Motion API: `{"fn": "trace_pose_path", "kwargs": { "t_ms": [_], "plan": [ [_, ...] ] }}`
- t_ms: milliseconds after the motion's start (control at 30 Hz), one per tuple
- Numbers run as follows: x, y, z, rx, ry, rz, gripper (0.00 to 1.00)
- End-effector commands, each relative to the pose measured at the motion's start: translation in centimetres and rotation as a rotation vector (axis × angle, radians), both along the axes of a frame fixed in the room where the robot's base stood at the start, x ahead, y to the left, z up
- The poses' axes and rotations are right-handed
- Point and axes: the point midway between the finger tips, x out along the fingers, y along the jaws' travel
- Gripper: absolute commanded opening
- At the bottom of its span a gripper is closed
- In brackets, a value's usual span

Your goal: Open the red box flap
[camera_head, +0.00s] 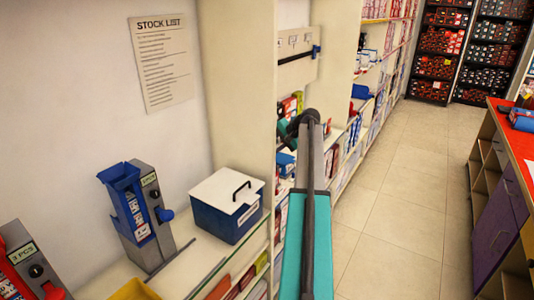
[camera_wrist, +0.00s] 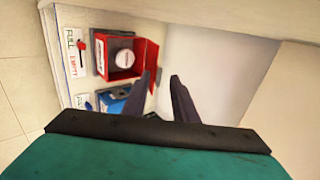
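In the wrist view, a red box (camera_wrist: 109,63) is mounted on a pale panel, with a white round object (camera_wrist: 125,58) visible inside. A red flap (camera_wrist: 151,56) stands out at its right side, so the inside shows. My gripper (camera_wrist: 161,75) is open and empty, its two dark fingers apart. The left fingertip overlaps the flap's lower edge in the picture; I cannot tell whether they touch. In the head view, my gripper (camera_head: 300,120) is mostly hidden at the end of my teal arm, and this box is not clearly visible.
A blue box (camera_wrist: 115,100) sits below the red one. In the head view, a blue dispenser (camera_head: 140,215), a red dispenser (camera_head: 25,270) and a lidded blue box (camera_head: 228,215) stand on the left counter. A red-topped counter (camera_head: 515,145) is right; the aisle floor (camera_head: 390,215) is clear.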

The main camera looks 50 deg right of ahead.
Motion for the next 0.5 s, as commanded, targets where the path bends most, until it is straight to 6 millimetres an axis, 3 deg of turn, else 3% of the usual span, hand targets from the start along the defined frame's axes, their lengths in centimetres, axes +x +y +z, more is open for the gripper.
{"fn": "trace_pose_path", "kwargs": {
  "t_ms": [500],
  "plan": [
    [-5.8,-0.9,5.7,-0.001,-0.001,0.0,0.26]
  ]
}}
